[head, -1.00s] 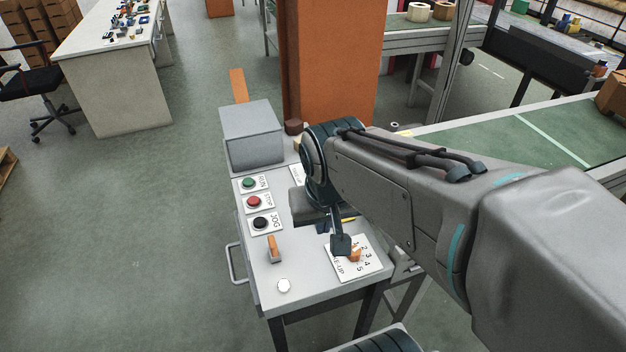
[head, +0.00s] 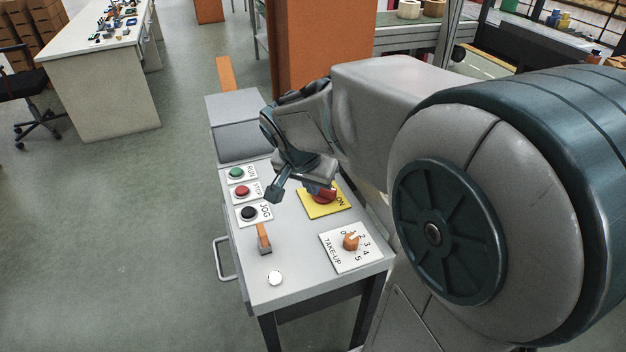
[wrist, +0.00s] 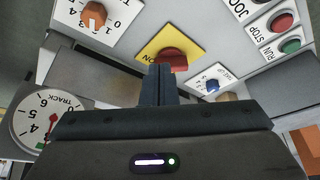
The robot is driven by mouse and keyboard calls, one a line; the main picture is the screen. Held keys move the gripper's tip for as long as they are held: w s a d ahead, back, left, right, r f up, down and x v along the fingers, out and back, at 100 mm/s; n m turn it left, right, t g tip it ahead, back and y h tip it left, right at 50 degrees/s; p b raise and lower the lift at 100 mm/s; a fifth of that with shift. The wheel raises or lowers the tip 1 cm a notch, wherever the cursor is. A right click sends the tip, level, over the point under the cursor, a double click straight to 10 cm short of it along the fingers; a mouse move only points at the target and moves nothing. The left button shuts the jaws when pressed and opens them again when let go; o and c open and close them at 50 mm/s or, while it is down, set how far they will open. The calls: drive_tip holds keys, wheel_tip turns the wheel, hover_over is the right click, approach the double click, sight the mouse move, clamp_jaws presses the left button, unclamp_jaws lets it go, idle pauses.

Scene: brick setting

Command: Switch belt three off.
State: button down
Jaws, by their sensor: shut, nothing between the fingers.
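The control console (head: 305,285) has a grey sloping top. A red rotary switch (head: 325,197) sits on a yellow plate (head: 322,211) lettered ON, partly hidden by my wrist. The switch also shows in the wrist view (wrist: 172,58), just beyond my fingertips; I cannot tell whether they touch it. My gripper (head: 275,194) is shut and empty, over the console near the JOG button. A green RUN button (head: 236,173), red STOP button (head: 242,191) and black JOG button (head: 249,213) line the left side. No label reading belt three is legible.
An orange TAKE-UP knob (head: 351,242), an orange lever (head: 264,238) and a white button (head: 275,278) are nearer the front. A TRACK dial (wrist: 47,118) and blue knob (wrist: 212,86) show in the wrist view. An orange pillar (head: 325,40) stands behind.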

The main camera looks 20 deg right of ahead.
drive_tip(key=b, duration=0.1)
approach(326, 201)
drive_tip(key=f, duration=0.1)
drive_tip(key=s+f, duration=0.1)
drive_tip(key=f, duration=0.3)
drive_tip(key=shift+s+a+f, duration=0.15)
drive_tip(key=shift+a+f, duration=0.05)
drive_tip(key=shift+a, duration=0.2)
drive_tip(key=shift+w+d+r+p, duration=0.25)
drive_tip(key=shift+w+d+p, duration=0.2)
drive_tip(key=shift+w+d, duration=0.85)
drive_tip(key=shift+w, duration=0.05)
drive_tip(key=shift+a, duration=0.1)
